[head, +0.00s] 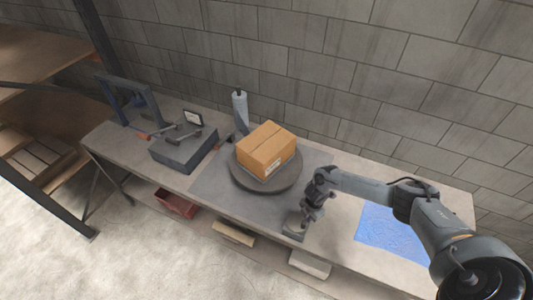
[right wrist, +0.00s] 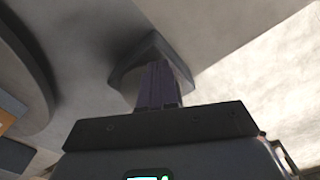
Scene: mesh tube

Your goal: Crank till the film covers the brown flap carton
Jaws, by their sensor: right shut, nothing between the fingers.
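The brown flap carton (head: 267,147) sits on a round grey turntable (head: 250,183). Its brown sides and top show plainly, with a pale label low on one side; I see no film around it. A roll of bluish film (head: 240,112) stands upright behind the carton. A small grey crank base (head: 294,226) is at the front edge of the bench. My right gripper (head: 306,222) is shut and empty, low over that base. In the right wrist view its fingers (right wrist: 158,82) are together and point at a dark grey block (right wrist: 140,62); contact is unclear. My left gripper is out of view.
A dark grey box (head: 184,148) with tools on top and a blue-grey frame (head: 128,98) stand at the bench's left. A blue sheet (head: 392,234) lies at the right. A red bin (head: 176,203) sits below. A block wall closes the back.

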